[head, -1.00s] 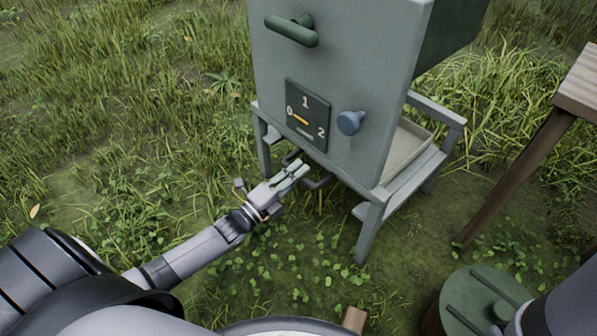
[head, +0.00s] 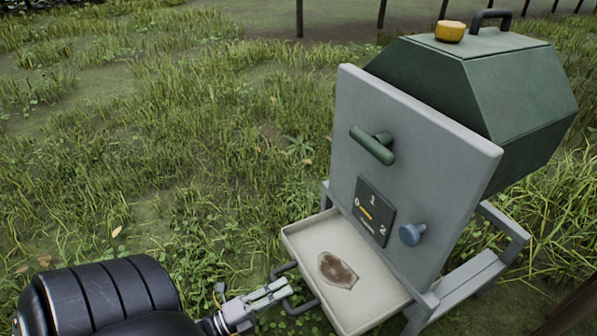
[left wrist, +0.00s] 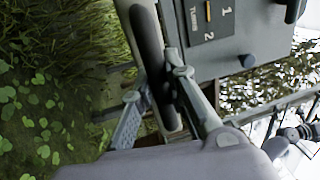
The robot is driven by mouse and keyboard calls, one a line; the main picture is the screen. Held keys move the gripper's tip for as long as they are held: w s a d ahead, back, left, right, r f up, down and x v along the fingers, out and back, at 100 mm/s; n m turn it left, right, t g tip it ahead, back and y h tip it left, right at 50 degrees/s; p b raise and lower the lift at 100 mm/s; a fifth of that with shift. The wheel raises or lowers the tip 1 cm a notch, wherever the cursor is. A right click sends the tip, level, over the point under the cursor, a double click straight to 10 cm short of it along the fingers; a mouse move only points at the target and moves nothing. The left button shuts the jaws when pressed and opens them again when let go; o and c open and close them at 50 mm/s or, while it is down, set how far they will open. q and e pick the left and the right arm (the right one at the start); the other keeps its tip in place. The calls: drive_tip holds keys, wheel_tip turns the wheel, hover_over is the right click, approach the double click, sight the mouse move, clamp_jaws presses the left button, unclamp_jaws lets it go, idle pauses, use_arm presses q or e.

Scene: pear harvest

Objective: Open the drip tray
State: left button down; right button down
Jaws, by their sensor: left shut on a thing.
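The drip tray (head: 345,250) is a shallow cream tray with a brown stain on its floor. It sticks well out from under the grey front panel of the machine (head: 420,165). A dark bar handle (head: 299,308) is on its front edge. My left gripper (head: 283,288) is shut on this handle at the tray's front. In the left wrist view, the fingers (left wrist: 165,90) are on either side of the dark handle bar (left wrist: 147,42). My right gripper is not in view.
The panel has a green handle (head: 373,147), a dial plate (head: 374,211) marked 1 and 2, and a blue knob (head: 411,235). A green housing (head: 500,95) with a yellow knob (head: 450,32) is behind it. A grey stand (head: 470,275) carries the machine. Grass is open to the left.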

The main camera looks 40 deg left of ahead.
use_arm(q)
drive_tip(key=shift+s+a, duration=0.15)
drive_tip(key=shift+s, duration=0.35)
drive_tip(key=c, duration=1.6)
unclamp_jaws()
drive_tip(key=shift+o, duration=0.2)
drive_tip(key=v, duration=1.2)
